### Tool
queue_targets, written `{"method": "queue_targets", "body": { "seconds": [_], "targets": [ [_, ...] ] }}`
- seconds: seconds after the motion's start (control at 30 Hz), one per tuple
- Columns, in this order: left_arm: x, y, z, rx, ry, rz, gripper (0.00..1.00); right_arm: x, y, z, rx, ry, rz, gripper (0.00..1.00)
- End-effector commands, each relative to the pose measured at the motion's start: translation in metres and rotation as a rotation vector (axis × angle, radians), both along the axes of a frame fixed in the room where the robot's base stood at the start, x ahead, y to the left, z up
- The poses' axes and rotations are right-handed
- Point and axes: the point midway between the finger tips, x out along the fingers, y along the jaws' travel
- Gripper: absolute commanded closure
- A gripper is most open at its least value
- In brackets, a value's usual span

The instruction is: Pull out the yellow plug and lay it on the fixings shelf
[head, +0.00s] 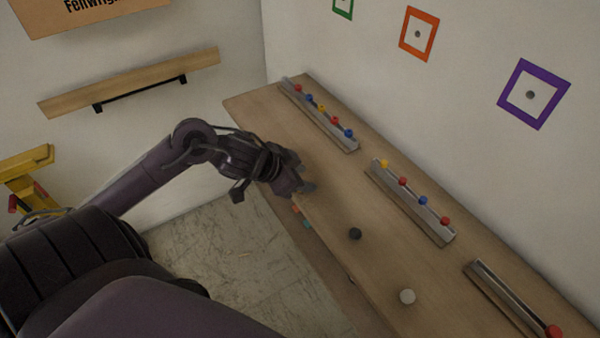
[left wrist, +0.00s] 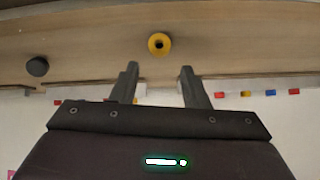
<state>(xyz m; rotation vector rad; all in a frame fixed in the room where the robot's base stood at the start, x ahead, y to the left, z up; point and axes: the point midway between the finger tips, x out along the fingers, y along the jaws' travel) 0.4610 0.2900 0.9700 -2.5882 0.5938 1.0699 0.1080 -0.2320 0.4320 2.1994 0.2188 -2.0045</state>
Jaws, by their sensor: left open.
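A round yellow plug (left wrist: 159,44) with a dark centre sits on the wooden panel (left wrist: 230,42) in the left wrist view. My left gripper (left wrist: 159,69) is open, and the plug lies just beyond the gap between its fingertips, not between them. In the head view my left gripper (head: 305,178) is at the left edge of the wooden panel (head: 325,215) and hides this plug. My right gripper is not in view.
Framed squares (head: 531,94) are on the wall.

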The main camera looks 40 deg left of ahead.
Motion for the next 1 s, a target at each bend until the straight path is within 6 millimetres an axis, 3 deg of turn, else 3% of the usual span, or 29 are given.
{"method": "queue_targets", "body": {
  "seconds": [0.6, 1.0],
  "targets": [
    [-0.045, 0.018, 0.051, -0.001, 0.000, -0.001, 0.59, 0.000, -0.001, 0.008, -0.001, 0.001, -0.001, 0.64],
    [-0.050, 0.021, 0.056, 0.000, 0.001, 0.000, 0.59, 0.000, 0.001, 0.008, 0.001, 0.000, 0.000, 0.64]
  ]
}}
